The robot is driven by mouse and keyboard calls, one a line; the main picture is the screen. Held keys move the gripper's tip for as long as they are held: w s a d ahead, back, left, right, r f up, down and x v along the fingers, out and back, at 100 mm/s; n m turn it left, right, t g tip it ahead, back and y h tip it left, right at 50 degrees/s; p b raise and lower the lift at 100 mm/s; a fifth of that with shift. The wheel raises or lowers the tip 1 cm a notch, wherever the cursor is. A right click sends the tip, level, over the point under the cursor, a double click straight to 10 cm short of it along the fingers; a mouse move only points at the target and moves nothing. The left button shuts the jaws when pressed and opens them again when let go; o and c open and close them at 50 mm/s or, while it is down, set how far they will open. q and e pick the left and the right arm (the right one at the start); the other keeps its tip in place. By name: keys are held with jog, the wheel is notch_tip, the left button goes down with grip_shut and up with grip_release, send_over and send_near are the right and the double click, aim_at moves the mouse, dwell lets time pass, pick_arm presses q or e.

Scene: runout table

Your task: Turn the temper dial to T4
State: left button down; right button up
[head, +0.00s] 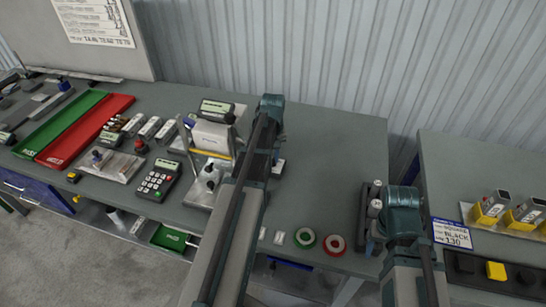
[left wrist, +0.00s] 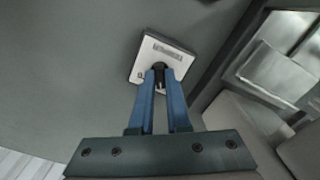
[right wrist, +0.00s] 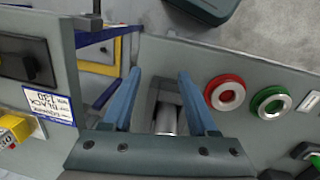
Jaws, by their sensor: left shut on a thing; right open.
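In the left wrist view a small square white plate (left wrist: 148,50) with a printed strip lies on the grey surface. A dark knob (left wrist: 160,68), which looks like the temper dial, stands on it. My left gripper (left wrist: 160,75) is shut on this knob. The plate's print is too small to read, so I cannot tell the setting. In the head view my left arm hides the fingers and the dial. My right gripper (right wrist: 156,76) is open above the right part of the table, with a grey cylinder (right wrist: 166,118) below and between its fingers.
Green (head: 305,238) and red (head: 335,244) rings lie near the front edge. A keypad device (head: 159,180) and a press-like fixture (head: 207,180) stand left of my left arm. Red (head: 88,130) and green (head: 58,124) trays lie far left. A gap separates the right table (head: 480,165).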

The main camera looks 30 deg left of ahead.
aim_at(273, 159)
pick_arm(q)
jog(key=shift+n, duration=1.6)
jog(key=c, duration=0.9)
grip_release()
jog(key=shift+r, duration=0.1)
notch_tip(273, 159, up, 14)
jog(key=p, duration=1.3)
jog(key=shift+p, duration=0.4)
pick_arm(e)
notch_tip(273, 159, up, 14)
pick_arm(q)
jog(key=shift+f, duration=0.25)
pick_arm(e)
jog(key=shift+f, duration=0.15)
